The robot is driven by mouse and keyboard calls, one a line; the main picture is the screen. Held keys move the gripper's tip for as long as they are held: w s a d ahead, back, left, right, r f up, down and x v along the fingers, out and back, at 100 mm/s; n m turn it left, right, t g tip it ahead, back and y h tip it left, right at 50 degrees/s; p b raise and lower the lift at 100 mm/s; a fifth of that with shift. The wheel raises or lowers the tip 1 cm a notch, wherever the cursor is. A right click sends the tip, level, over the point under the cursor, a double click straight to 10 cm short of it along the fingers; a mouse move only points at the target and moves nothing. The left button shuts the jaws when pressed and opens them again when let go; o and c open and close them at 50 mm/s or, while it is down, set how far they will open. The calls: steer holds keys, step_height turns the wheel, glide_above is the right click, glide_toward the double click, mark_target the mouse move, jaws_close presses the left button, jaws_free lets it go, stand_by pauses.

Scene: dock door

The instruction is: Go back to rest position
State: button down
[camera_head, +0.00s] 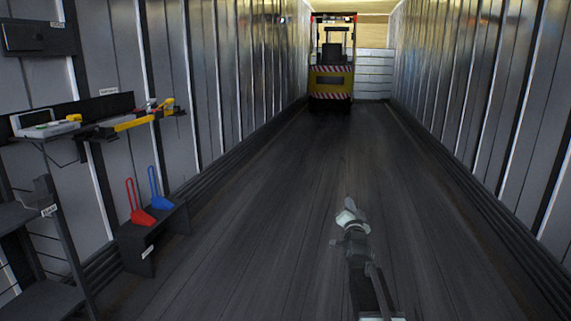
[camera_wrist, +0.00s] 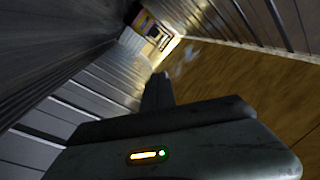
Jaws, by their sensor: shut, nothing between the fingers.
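My gripper (camera_head: 349,212) is at the end of my arm, low and right of the middle in the head view, over the dark floor. It is shut and holds nothing. It touches nothing that I can see. In the wrist view, a dark housing with a lit yellow bar and a green light fills the bottom, and a narrow dark part (camera_wrist: 157,92) points away from it toward the far end of the container.
A yellow forklift (camera_head: 331,80) stands at the far end. On the left are a wall shelf (camera_head: 100,105) with tools, a low dark stand (camera_head: 150,238) holding a red chock (camera_head: 140,214) and a blue chock (camera_head: 160,201), and a dark rack (camera_head: 40,250). The middle floor is clear.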

steer(key=s+a+f+n+g+y, duration=0.2)
steer(key=s+a+f+n+g, duration=0.15)
steer(key=s+f, duration=0.4)
steer(key=s+a+f+n+g+y, duration=0.15)
steer(key=s+a+f+g, duration=0.35)
steer(key=f, duration=0.5)
steer(key=s+d+f+n+g+h+p, duration=0.15)
steer(key=s+f+g, duration=0.3)
steer(key=s, duration=0.75)
steer(key=s+f+n+g, duration=0.25)
steer(key=s+g, duration=0.35)
steer(key=s, duration=0.5)
step_height(320, 180, up, 36)
steer(key=p, duration=3.6)
steer(key=shift+p, duration=0.35)
